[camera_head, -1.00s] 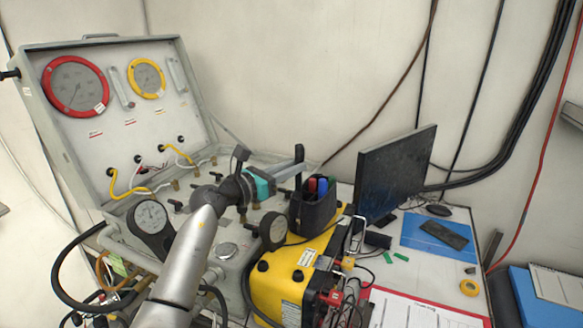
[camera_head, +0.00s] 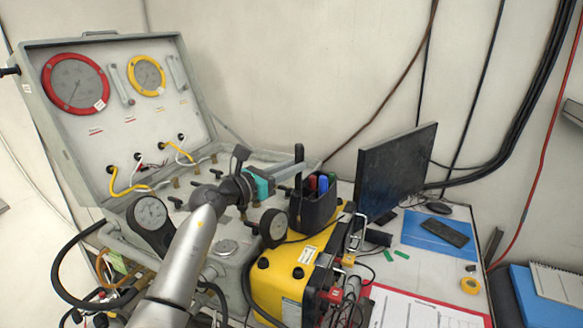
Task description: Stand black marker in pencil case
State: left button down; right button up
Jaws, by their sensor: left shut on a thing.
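The pencil case (camera_head: 315,212) is a dark open-topped holder standing on the yellow unit. A red marker (camera_head: 312,183), a blue marker (camera_head: 323,184) and a green marker (camera_head: 332,179) stick up out of it. My left gripper (camera_head: 292,178), with a teal part behind its fingers, is shut on the black marker (camera_head: 299,157), a dark upright stick at the left side of the case's opening. The marker's lower end is hidden, so I cannot tell whether it is inside the case or how deep. My right gripper is not in view.
The yellow unit (camera_head: 283,276) carries the case, with a handle and cables beside it. The open grey gauge panel (camera_head: 140,125) stands left and behind. A black monitor (camera_head: 397,172) is close on the right. Small gauges and hoses crowd the area beneath my left arm.

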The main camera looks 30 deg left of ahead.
aim_at(296, 182)
pick_arm(q)
jog(key=shift+f, duration=0.15)
jog(key=shift+f+b, duration=0.35)
jog(key=shift+b, duration=0.05)
jog(key=shift+f+b, duration=1.65)
jog(key=shift+f, duration=0.3)
dwell(0.8)
dwell(0.4)
jog(key=c, duration=0.7)
grip_release()
jog(key=shift+r, duration=0.2)
notch_tip(296, 182, up, 9)
jog(key=p, duration=0.8)
jog(key=shift+f, duration=0.15)
